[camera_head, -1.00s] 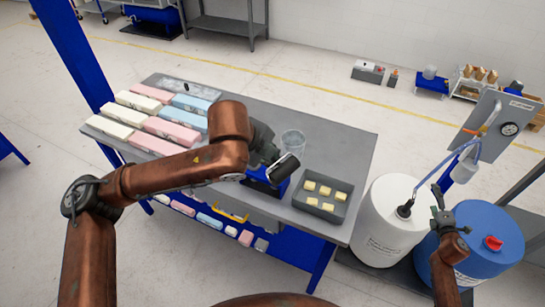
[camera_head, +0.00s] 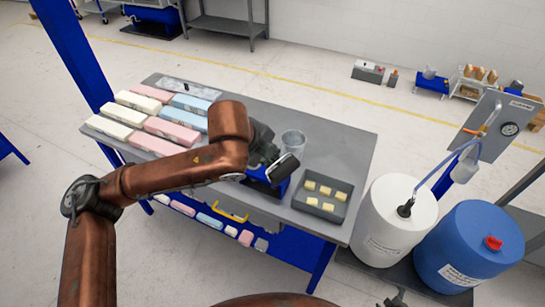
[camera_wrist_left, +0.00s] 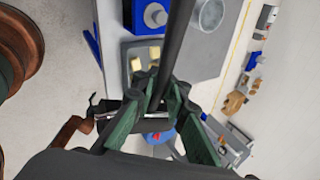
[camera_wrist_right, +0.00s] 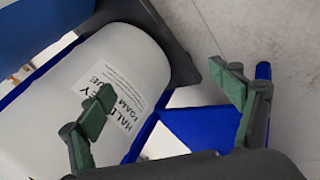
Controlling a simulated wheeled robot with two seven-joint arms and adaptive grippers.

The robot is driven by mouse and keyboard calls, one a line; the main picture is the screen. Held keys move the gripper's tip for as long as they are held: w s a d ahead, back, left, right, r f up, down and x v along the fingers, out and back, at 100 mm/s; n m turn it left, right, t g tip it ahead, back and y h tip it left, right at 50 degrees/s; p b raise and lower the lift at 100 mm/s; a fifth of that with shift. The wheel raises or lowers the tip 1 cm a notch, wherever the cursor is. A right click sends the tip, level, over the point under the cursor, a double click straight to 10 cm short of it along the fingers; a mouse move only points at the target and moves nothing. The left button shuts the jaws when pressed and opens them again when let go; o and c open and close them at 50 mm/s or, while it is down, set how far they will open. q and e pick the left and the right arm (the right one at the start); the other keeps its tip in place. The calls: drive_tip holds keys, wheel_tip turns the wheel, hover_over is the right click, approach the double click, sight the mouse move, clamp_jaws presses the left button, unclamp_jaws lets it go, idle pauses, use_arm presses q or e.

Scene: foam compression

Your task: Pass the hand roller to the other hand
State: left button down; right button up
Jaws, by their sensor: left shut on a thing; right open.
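My left gripper (camera_head: 266,152) is shut on the hand roller (camera_head: 284,167), held above the table's front part. In the left wrist view, the roller's dark handle (camera_wrist_left: 174,45) runs up between the green finger pads of the left gripper (camera_wrist_left: 168,86). My right gripper (camera_head: 397,299) is only partly in the head view, low at the bottom edge, well apart from the roller. In the right wrist view, the right gripper (camera_wrist_right: 170,85) is open and empty, its green pads wide apart, with the white drum (camera_wrist_right: 125,65) beyond.
The grey table (camera_head: 345,150) bears foam blocks (camera_head: 155,118), a clear beaker (camera_head: 293,141), a grey tray (camera_head: 322,207) of small yellow cubes and a blue box (camera_head: 262,188). A white drum (camera_head: 392,228) and blue drum (camera_head: 470,235) stand to its right. Floor shows between table and drums.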

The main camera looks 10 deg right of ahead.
drive_tip(key=s+a+f+m+g+y, duration=0.1)
drive_tip(key=s+a+f, duration=0.3)
drive_tip(key=s+a, duration=0.4)
drive_tip(key=s+a+f+m+g+y, duration=0.1)
drive_tip(key=s+a+f+m+g, duration=0.1)
drive_tip(key=s+a+f, duration=0.3)
drive_tip(key=s+a+f+m+g+y, duration=0.1)
drive_tip(key=s+a+f+m+g, duration=0.1)
drive_tip(key=s+a, duration=0.8)
drive_tip(key=s+f+m, duration=0.1)
drive_tip(key=s+f, duration=0.1)
drive_tip(key=s, duration=0.2)
drive_tip(key=shift+a+f+g, duration=0.3)
drive_tip(key=shift+a+f, duration=0.1)
